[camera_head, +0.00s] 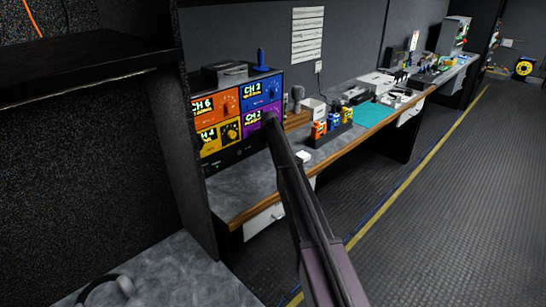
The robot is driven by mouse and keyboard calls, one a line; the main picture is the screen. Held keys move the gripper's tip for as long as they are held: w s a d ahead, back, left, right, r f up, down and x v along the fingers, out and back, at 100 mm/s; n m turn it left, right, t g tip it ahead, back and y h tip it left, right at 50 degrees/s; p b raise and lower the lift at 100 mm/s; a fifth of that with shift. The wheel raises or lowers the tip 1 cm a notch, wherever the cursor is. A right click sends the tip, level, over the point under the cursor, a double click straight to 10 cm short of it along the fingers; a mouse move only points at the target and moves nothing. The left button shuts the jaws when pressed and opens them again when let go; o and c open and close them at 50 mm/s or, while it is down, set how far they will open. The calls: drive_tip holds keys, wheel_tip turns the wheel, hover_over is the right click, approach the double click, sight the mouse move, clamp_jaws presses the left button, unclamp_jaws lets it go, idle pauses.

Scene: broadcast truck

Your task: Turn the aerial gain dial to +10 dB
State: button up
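No dial that I can read as the aerial gain dial shows. A monitor-like unit (243,158) at centre left has coloured blocks: orange (215,104) marked CH 6, blue (262,91) marked CH 2, yellow (219,134), and purple, partly hidden. The blocks seem to carry small dials or gauges, too small to read. My dark arm rises from the bottom centre, and its upper end overlaps the purple block in the picture. I cannot tell whether it touches the unit. I cannot make out my gripper's fingers.
A long wood-edged counter (240,185) runs to the back right, with small coloured boxes (332,125), a teal mat (373,115) and equipment. A dark shelf and partition stand at left. Headphones (106,290) lie on the near worktop. The floor (450,190) at right is clear.

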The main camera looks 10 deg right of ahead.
drive_tip(key=shift+f, duration=0.15)
drive_tip(key=shift+s+a+f+n+t+h+b, duration=0.15)
drive_tip(key=shift+n+t+h+b, duration=0.15)
drive_tip(key=shift+t+h+b, duration=0.55)
drive_tip(key=t+h+b, duration=0.2)
drive_tip(key=b, duration=0.2)
drive_tip(key=shift+n+h+b, duration=0.25)
drive_tip(key=shift+n+b, duration=0.1)
drive_tip(key=shift+n, duration=0.05)
drive_tip(key=n+t+h+b, duration=0.1)
drive_tip(key=t+h+b, duration=0.2)
drive_tip(key=b, duration=0.3)
drive_tip(key=shift+f+t+b, duration=0.15)
drive_tip(key=shift+t+b, duration=0.1)
drive_tip(key=shift+b, duration=0.15)
drive_tip(key=shift+n+t+b, duration=0.4)
drive_tip(key=shift+b, duration=0.35)
